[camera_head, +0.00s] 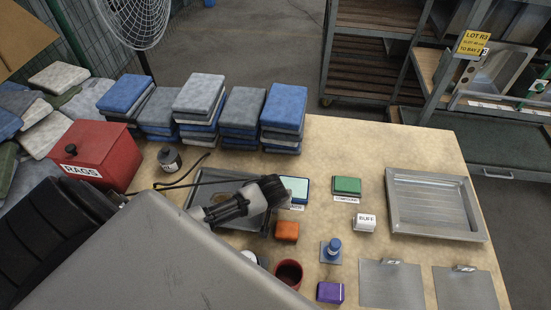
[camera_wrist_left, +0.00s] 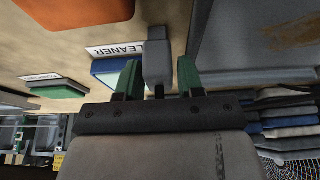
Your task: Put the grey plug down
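The grey plug (camera_wrist_left: 157,60) is between the green-tipped fingers of my left gripper (camera_wrist_left: 157,80) in the left wrist view. In the head view my left gripper (camera_head: 270,192) is over the right part of a grey tray, beside the CLEANER box (camera_head: 295,187). The plug cannot be made out there. Whether it touches anything below is not clear. My right gripper is not in view.
The grey tray (camera_head: 197,190) is partly hidden by my arm. An orange block (camera_head: 287,231), a blue knob on a base (camera_head: 332,248), a red cup (camera_head: 288,274) and a BUFF block (camera_head: 365,221) stand nearby. A steel tray (camera_head: 435,205) is at right. Cloth stacks (camera_head: 240,112) line the back.

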